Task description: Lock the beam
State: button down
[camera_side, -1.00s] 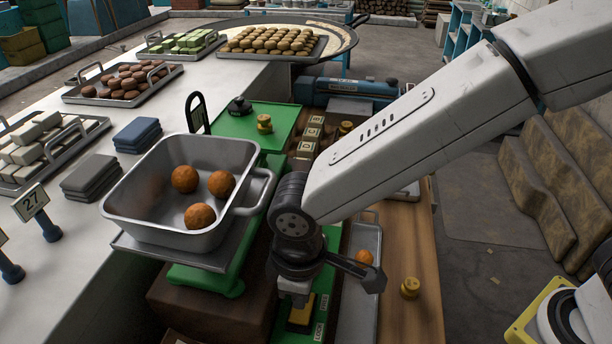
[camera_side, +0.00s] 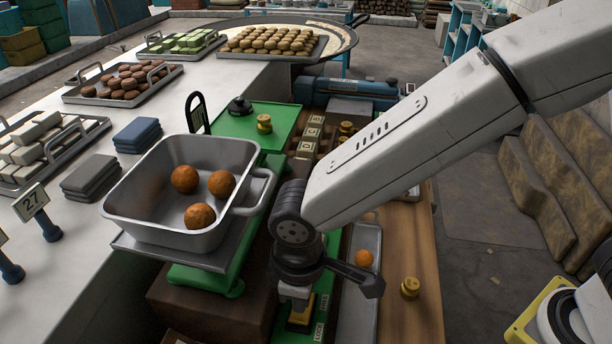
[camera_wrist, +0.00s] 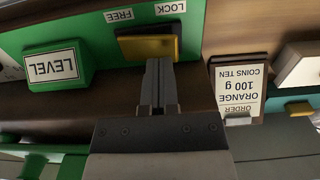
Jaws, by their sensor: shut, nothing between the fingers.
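The green scale carries a steel pan (camera_side: 160,212) with three orange balls on the left and a green plate (camera_side: 270,118) with a brass weight behind. Low on its front is a yellow slider (camera_side: 299,318), also in the wrist view (camera_wrist: 148,47), on a green panel (camera_wrist: 195,30) printed LOCK and FREE. My gripper (camera_wrist: 158,66) is shut and empty, its fingertips at the slider's near edge. I cannot tell whether they touch it. In the side view my gripper (camera_side: 297,304) points down just above the slider and partly hides it.
A green LEVEL block (camera_wrist: 57,65) is left of my gripper in the wrist view, and an ORANGE 100 g order card (camera_wrist: 240,88) is right. A brass weight (camera_side: 410,288) stands on the wooden ledge. A tray (camera_side: 358,315) with an orange ball is beside the panel.

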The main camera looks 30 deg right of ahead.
jog(key=shift+f, duration=1)
dwell(0.9)
jog(key=shift+r, duration=3.55)
jog(key=d+f+m+t, duration=0.1)
jog(key=d+m, duration=0.3)
jog(key=d, duration=1.1)
jog(key=d+f+m+t, duration=0.1)
jog(key=d+f+m, duration=0.2)
jog(key=d, duration=1.2)
jog(key=shift+s+d+f+m+t, duration=0.15)
jog(key=shift+s+f+m+t, duration=0.15)
jog(key=shift+m, duration=0.7)
